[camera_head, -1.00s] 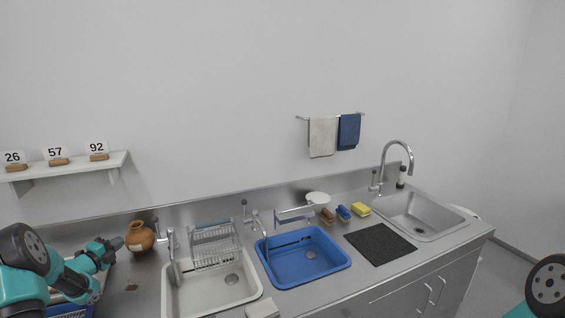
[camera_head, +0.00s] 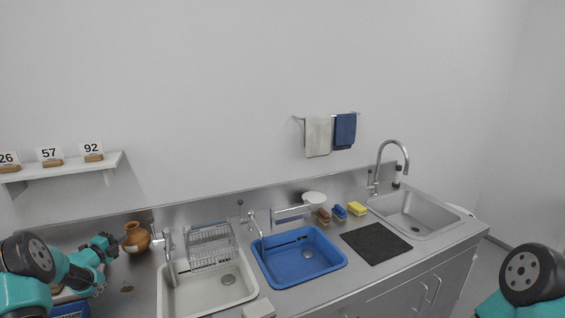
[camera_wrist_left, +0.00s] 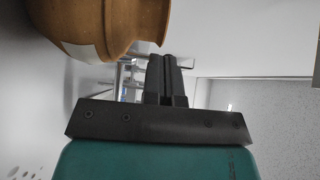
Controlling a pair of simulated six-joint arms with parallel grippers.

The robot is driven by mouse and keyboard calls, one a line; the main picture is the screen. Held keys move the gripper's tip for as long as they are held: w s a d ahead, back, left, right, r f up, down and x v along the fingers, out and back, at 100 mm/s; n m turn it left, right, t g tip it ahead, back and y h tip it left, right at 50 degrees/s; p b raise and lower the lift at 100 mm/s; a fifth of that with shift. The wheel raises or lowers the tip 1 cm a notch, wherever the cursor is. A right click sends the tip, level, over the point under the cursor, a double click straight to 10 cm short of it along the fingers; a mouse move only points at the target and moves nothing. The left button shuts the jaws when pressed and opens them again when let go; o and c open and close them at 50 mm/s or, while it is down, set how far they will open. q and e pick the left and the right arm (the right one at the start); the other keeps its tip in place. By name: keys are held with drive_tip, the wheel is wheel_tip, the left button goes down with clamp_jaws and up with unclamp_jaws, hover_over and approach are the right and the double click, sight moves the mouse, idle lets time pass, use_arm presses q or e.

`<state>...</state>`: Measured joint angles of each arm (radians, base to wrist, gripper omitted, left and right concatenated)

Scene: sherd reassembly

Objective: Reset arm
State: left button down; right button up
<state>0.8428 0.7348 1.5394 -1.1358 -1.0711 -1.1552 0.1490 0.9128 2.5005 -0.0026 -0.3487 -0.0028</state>
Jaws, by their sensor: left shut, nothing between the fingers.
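My left gripper (camera_head: 115,241) is at the lower left in the head view, just left of a brown clay jar (camera_head: 136,238) on the steel counter. In the left wrist view its two black fingers (camera_wrist_left: 166,68) are together with nothing between them. The jar fills the upper left of the wrist view (camera_wrist_left: 95,25), beside the fingers, with a pale patch on its side. I cannot tell whether they touch. At the lower right of the head view only part of my right arm shows; its gripper is out of the picture.
A white basin (camera_head: 208,300) with a wire rack (camera_head: 212,245), a blue basin (camera_head: 335,262), a dark mat (camera_head: 376,243) and a steel sink (camera_head: 428,214) line the counter. Brushes and a yellow sponge (camera_head: 357,209) lie behind. A shelf (camera_head: 75,168) with number cards hangs at left.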

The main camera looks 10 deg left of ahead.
use_arm(q)
drive_tip(key=s+d, duration=0.3)
drive_tip(key=s, duration=0.3)
drive_tip(key=shift+d, duration=0.4)
drive_tip(key=shift+w+r, duration=0.1)
idle(1.1)
